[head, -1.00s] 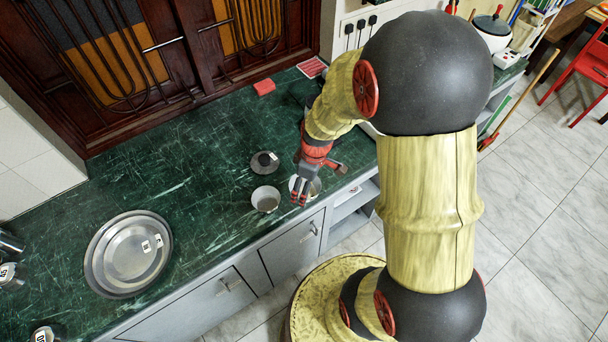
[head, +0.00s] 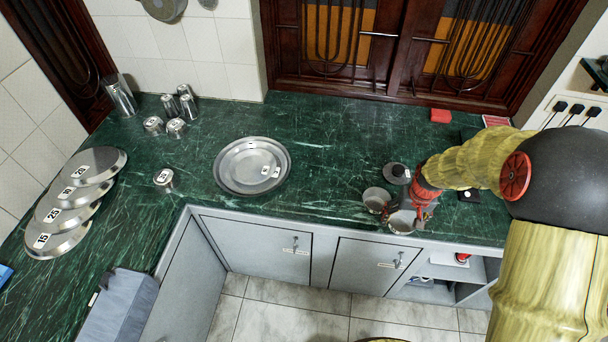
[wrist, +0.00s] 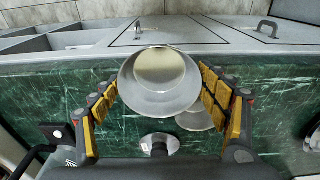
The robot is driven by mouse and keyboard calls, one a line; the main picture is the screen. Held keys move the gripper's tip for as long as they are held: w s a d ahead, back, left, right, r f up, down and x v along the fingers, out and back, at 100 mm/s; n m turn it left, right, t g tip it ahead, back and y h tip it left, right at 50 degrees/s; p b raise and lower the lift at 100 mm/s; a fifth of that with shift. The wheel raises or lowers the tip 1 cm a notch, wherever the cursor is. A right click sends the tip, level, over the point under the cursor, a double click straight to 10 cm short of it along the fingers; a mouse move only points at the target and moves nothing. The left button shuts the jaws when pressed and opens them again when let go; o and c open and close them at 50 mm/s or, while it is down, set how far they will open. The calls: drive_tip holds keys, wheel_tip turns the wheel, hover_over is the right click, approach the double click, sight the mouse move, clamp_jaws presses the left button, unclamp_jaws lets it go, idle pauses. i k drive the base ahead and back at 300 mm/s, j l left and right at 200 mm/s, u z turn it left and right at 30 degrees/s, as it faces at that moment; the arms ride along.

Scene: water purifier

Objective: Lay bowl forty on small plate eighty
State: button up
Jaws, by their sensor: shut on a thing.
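My gripper (head: 424,212) is shut on a silver metal bowl (head: 403,221) at the counter's front edge. In the wrist view the bowl (wrist: 160,82) sits between my yellow-padded fingers (wrist: 160,108). No number is readable on it. A second similar bowl (head: 376,198) stands just left of it in the head view. It is partly hidden behind the held bowl in the wrist view. Round silver plates (head: 235,160), seemingly a smaller one on a larger one, lie mid-counter to the left. They carry two white labels too small to read.
A round dark-knobbed lid (head: 398,172) lies behind the bowls. Several numbered plates (head: 58,243) overlap at the far left. Cups (head: 165,179) and tumblers stand near the back left. The green counter is clear between the mid-counter plates and the bowls.

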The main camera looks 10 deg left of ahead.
sight(253, 168)
drive_tip(key=k+j+u, duration=0.1)
drive_tip(key=k+u, duration=0.25)
drive_tip(key=k, duration=0.35)
drive_tip(key=i+j+u, duration=0.2)
drive_tip(key=i+u, duration=0.2)
drive_tip(key=i+j+u, duration=0.1)
drive_tip(key=i+u, duration=0.35)
